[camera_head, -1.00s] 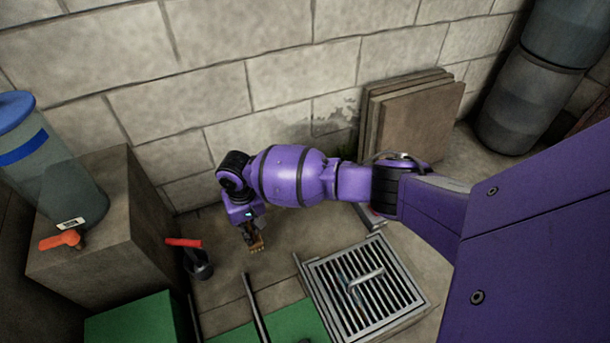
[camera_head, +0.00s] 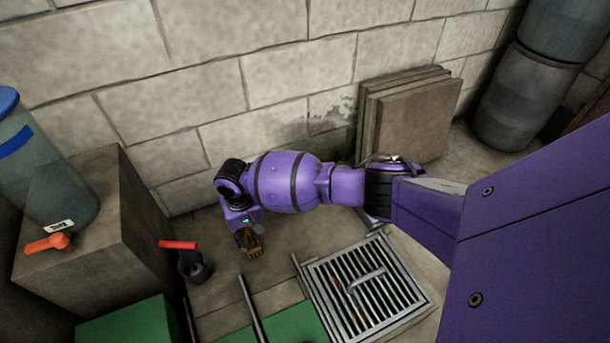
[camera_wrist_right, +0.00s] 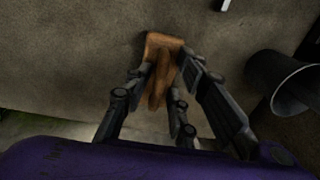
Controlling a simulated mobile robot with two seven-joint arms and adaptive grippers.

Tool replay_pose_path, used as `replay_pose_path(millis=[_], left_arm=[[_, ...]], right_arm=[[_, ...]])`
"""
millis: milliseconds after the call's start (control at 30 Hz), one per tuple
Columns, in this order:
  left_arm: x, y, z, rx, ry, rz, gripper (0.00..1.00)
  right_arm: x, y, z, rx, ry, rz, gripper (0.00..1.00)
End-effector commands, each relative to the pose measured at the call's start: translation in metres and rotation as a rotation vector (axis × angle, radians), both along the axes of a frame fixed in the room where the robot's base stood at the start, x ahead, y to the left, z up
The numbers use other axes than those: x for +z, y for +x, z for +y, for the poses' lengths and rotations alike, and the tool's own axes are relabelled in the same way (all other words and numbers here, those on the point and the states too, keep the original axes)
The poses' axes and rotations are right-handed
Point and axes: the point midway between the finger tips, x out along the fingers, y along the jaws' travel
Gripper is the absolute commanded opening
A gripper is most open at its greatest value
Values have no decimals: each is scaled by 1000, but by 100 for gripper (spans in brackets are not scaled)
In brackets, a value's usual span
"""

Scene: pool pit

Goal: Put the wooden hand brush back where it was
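The wooden hand brush (camera_head: 254,248) is a small brown shape at the tip of my right arm, close over the concrete floor in the head view. In the right wrist view the brush (camera_wrist_right: 162,45) points away from me, its orange-brown wood between the dark fingers. My right gripper (camera_wrist_right: 168,68) has its fingers closed in against both sides of the brush. In the head view the right gripper (camera_head: 245,236) is partly hidden by its own purple wrist. I cannot tell whether the brush touches the floor. My left gripper is in neither view.
A dark cup (camera_head: 194,268) stands left of the brush, by a red handle (camera_head: 178,244). A stone block (camera_head: 75,225) bears a grey-green cylinder (camera_head: 45,185). A metal grate (camera_head: 368,290) lies right. Slabs (camera_head: 415,115) lean on the block wall behind.

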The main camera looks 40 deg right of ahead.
Motion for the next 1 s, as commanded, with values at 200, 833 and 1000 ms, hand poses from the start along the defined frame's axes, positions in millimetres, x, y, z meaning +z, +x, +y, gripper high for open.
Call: replay_pose_path(millis=[200, 833, 1000], left_arm=[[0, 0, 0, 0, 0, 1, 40], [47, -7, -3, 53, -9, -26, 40], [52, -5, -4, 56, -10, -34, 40]], right_arm=[[2, 1, 0, 1, -1, -2, 27], [114, 1, -1, 1, 1, -5, 27], [124, 1, -1, 1, 0, -2, 27]])
